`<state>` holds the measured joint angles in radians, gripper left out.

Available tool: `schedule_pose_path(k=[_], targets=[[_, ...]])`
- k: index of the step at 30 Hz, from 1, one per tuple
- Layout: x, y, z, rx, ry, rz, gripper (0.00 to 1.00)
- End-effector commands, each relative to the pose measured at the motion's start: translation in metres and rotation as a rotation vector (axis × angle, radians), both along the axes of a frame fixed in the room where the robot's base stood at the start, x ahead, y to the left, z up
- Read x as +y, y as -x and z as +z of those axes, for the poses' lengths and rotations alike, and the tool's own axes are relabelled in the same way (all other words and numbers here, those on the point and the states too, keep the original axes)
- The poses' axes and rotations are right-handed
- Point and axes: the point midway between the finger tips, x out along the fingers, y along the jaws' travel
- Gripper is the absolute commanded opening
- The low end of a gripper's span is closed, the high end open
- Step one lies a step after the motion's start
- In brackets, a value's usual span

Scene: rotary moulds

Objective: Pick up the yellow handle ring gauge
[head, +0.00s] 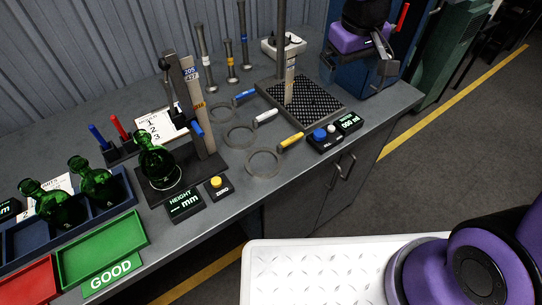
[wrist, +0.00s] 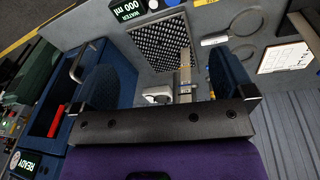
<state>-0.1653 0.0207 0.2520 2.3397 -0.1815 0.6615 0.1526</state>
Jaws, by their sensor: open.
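The yellow handle ring gauge lies flat on the grey bench, its yellow handle (head: 291,140) to the upper right of its thin metal ring (head: 264,163). In the wrist view only a bit of its yellow handle (wrist: 204,2) shows at the top edge. My gripper (head: 362,64) is at the back right of the bench, beyond the black mesh plate and well apart from the gauge. In the wrist view my gripper (wrist: 167,80) has its two blue-padded fingers wide apart, with nothing held between them.
White-handled (head: 265,118) and blue-handled (head: 244,97) ring gauges lie behind the yellow one. A post stands on the mesh plate (head: 318,104). A black display with a blue knob (head: 320,135) sits right of the yellow handle. A height stand (head: 192,105) holds a green bottle at left.

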Motion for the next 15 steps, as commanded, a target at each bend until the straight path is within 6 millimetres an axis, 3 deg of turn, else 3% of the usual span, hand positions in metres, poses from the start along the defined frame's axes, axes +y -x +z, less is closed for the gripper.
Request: schedule_pose_path(k=[9, 15], targets=[[0.068, -0.015, -0.084, 0.117, -0.013, 0.138, 1.0], [0.093, -0.013, -0.115, 0.157, -0.027, 0.184, 1.0]])
